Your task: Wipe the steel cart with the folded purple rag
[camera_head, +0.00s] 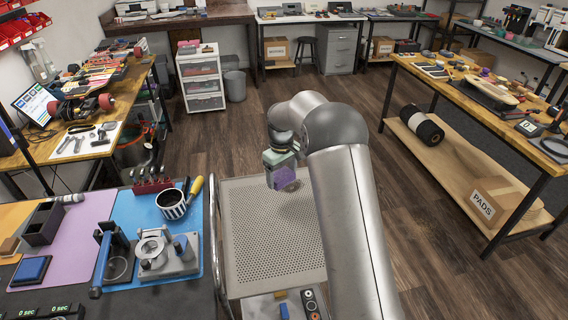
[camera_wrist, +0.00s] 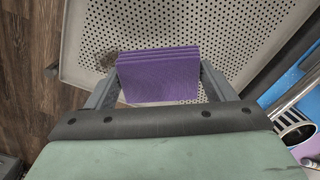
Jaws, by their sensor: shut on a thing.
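The folded purple rag (camera_wrist: 160,76) is held between the two fingers of my gripper (camera_wrist: 158,84), which is shut on it. In the head view the rag (camera_head: 284,178) hangs below my gripper (camera_head: 281,166), over the steel cart (camera_head: 250,240). The cart has a perforated top with a raised rim, and part of it is hidden by my arm. In the wrist view the cart top (camera_wrist: 230,30) lies behind the rag, with a darker smudge on it near the rag's left side. I cannot tell whether the rag touches the cart.
A workbench with a blue mat (camera_head: 135,210) stands left of the cart, with a striped mug (camera_head: 172,204) and a metal press on it. Small items, including a black speaker-like box (camera_head: 311,304), lie at the cart's near end. A wooden bench (camera_head: 480,110) stands at right.

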